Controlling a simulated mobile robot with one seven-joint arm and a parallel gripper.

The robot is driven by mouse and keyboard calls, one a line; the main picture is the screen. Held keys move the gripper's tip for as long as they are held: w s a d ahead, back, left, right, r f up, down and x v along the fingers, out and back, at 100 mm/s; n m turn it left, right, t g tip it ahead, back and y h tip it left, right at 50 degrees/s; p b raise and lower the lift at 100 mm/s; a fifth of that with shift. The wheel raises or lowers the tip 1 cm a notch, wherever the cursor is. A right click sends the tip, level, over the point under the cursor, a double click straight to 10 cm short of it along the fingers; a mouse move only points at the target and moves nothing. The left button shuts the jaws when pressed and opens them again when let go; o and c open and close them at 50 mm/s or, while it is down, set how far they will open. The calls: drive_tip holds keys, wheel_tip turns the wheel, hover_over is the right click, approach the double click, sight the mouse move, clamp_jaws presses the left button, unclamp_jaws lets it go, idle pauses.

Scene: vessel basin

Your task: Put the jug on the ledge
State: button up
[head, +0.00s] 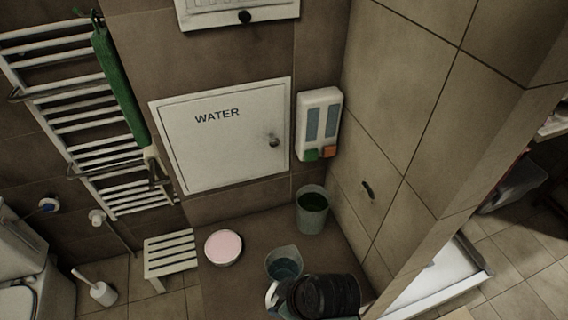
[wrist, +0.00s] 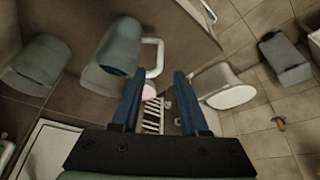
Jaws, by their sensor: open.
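The jug (head: 284,262), a grey-green vessel with a white handle, stands low in the head view, partly hidden by my dark wrist. In the wrist view the jug (wrist: 116,50) is on the left, its white handle (wrist: 153,58) towards my gripper. My gripper (wrist: 159,73) is open, its two blue fingers apart. The handle shows just past the fingertips, roughly in line with the gap; whether they touch it I cannot tell. A brown tiled surface (head: 245,285) lies under the vessels; I cannot tell whether it is the ledge.
A similar handleless vessel (head: 312,212) stands in the wall corner, below a dispenser (head: 319,124). A pink-topped round bowl (head: 223,247) lies left of the jug, beside a slatted stool (head: 170,256). A towel rail (head: 85,110) and toilet (head: 30,275) are at the left.

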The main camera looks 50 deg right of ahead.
drive_tip(key=shift+s+r, duration=0.25)
drive_tip(key=shift+r, duration=0.35)
drive_tip(key=w+d+r+t+h, duration=0.25)
drive_tip(key=w+r+t, duration=0.25)
drive_tip(key=w+r, duration=0.95)
drive_tip(key=w+a+r+t+h, duration=0.1)
drive_tip(key=w+a+r+t, duration=0.15)
drive_tip(key=r, duration=0.55)
drive_tip(key=w+a+r+t+h, duration=0.1)
drive_tip(key=w+a+r+t, duration=0.15)
drive_tip(key=r, duration=0.55)
drive_tip(key=a+r+t+y, duration=0.1)
drive_tip(key=a+r+t, duration=0.2)
drive_tip(key=r, duration=0.5)
drive_tip(key=a+r+t, duration=0.2)
drive_tip(key=a+r, duration=0.2)
drive_tip(key=r, duration=0.4)
drive_tip(key=s+a+r+t+y, duration=0.1)
drive_tip(key=s+a+r+t, duration=0.3)
drive_tip(key=r, duration=0.5)
drive_tip(key=s+a+r+t+y, duration=0.2)
drive_tip(key=s+a+r, duration=0.3)
drive_tip(key=r, duration=0.4)
drive_tip(key=shift+a+t, duration=0.45)
drive_tip(key=shift+t, duration=0.45)
